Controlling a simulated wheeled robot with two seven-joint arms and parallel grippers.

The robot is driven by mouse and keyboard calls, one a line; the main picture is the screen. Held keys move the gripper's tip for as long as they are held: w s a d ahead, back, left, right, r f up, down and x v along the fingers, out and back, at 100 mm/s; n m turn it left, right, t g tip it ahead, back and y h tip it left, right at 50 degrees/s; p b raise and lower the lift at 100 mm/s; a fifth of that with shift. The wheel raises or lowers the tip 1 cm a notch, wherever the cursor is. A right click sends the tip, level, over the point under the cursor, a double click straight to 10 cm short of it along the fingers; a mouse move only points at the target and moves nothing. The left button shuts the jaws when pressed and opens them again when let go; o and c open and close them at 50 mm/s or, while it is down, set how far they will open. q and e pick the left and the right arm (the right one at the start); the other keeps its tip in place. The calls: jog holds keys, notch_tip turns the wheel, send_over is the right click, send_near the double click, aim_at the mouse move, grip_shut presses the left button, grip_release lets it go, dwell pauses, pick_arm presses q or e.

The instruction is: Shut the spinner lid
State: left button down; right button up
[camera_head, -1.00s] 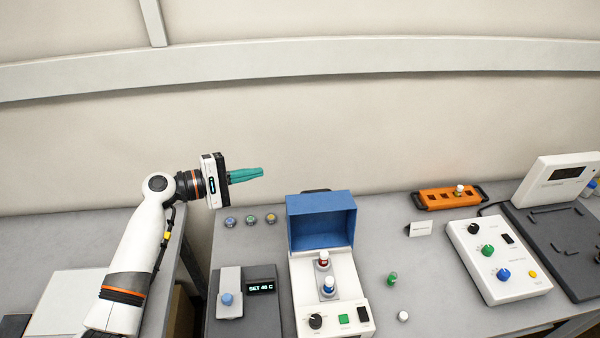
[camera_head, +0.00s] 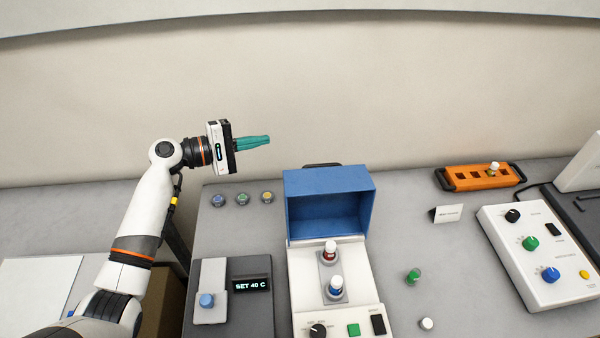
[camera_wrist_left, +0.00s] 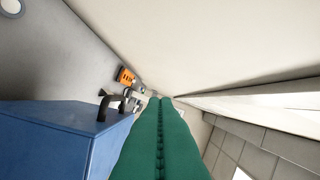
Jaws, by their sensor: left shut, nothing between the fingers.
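The spinner is a white device (camera_head: 305,290) with a blue lid (camera_head: 329,181) that stands raised at its back. A red-topped vial (camera_head: 330,250) and a blue-topped vial (camera_head: 336,286) stand in the open front part. My left gripper (camera_head: 268,141) has teal fingers, is shut and empty, and is up behind and left of the lid, pointing right. In the left wrist view, the shut fingers (camera_wrist_left: 160,110) point past the blue lid (camera_wrist_left: 60,135), with the lid's dark handle (camera_wrist_left: 112,103) just left of them. My right gripper is not in view.
A heater block with a "SET 40 C" display (camera_head: 252,286) stands left of the spinner. An orange rack (camera_head: 460,180), a white card (camera_head: 446,214), a green vial (camera_head: 413,276) and a knobbed control box (camera_head: 530,285) lie to the right. The wall is close behind the bench.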

pick_arm(q)
notch_tip(320, 180, down, 9)
jog(key=b, duration=0.7)
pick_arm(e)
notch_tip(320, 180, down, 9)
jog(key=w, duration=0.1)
pick_arm(q)
jog(key=w+r+p+x, duration=0.1)
jog(key=p+x, duration=0.1)
jog(key=x, duration=0.9)
jog(key=s+p, duration=0.2)
jog(key=s, duration=0.1)
jog(key=s+p, duration=0.1)
jog(key=shift+s+a+r, duration=0.1)
jog(key=shift+s+r, duration=0.1)
jog(key=shift+r, duration=0.2)
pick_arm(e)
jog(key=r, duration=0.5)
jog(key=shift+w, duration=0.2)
pick_arm(q)
jog(key=shift+w, duration=0.1)
